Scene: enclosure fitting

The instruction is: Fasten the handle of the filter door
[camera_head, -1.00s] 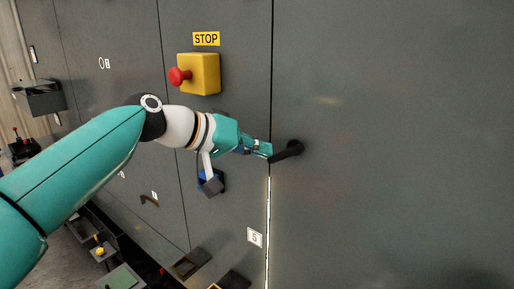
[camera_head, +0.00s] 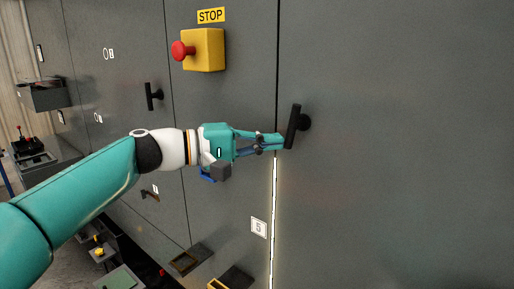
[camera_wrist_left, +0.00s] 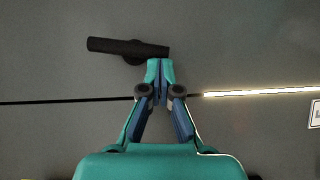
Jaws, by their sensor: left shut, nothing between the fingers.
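A black handle (camera_head: 294,126) sits on the grey door panel (camera_head: 400,150) at right, just right of the vertical seam. In the head view it stands nearly upright, tilted slightly. My left gripper (camera_head: 281,141) is shut and empty, its fingertips at the handle's lower end. In the left wrist view the handle (camera_wrist_left: 128,47) lies across the top of the picture, and the shut fingertips (camera_wrist_left: 160,62) are by its right end. I cannot tell whether they touch. My right gripper is not in view.
A yellow box with a red stop button (camera_head: 203,50) is left of the seam, above my arm. Another black handle (camera_head: 154,97) is on a panel further left. A bright strip (camera_head: 273,220) runs down the seam beside the number 5 label (camera_head: 259,228). Trays stand low at left.

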